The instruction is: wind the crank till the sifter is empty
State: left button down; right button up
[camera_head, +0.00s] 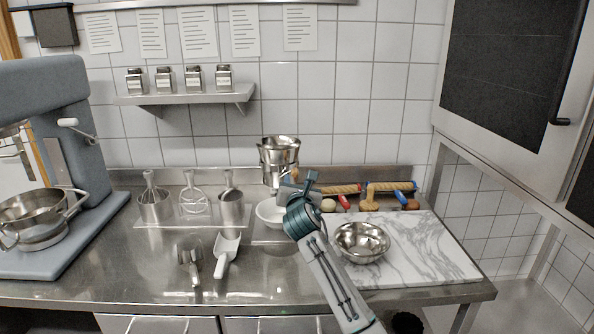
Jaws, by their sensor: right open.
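The metal sifter (280,152) stands upright at the back of the steel counter, above and behind a white bowl (268,214). Its inside cannot be seen from here, so its contents are hidden. The crank cannot be made out clearly; my gripper covers the area at the sifter's lower right. My right gripper (299,184) reaches in from the lower right, with its fingers apart just below and right of the sifter. I cannot tell whether it touches the sifter or crank. My left gripper is not in view.
A steel bowl (362,242) stands on the marble board (433,257) at right, with rolling pins (388,190) behind it. A white scoop (226,252) and a metal tool (190,260) lie left of centre. Utensils stand behind them. A large mixer (70,110) fills the left.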

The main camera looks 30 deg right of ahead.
aim_at(295, 174)
jog(key=p+x, duration=0.1)
jog(key=x, duration=0.4)
jog(key=shift+w+r, duration=0.15)
jog(key=shift+w, duration=0.3)
jog(key=shift+x, duration=0.85)
jog(key=shift+d, duration=0.1)
grip_shut()
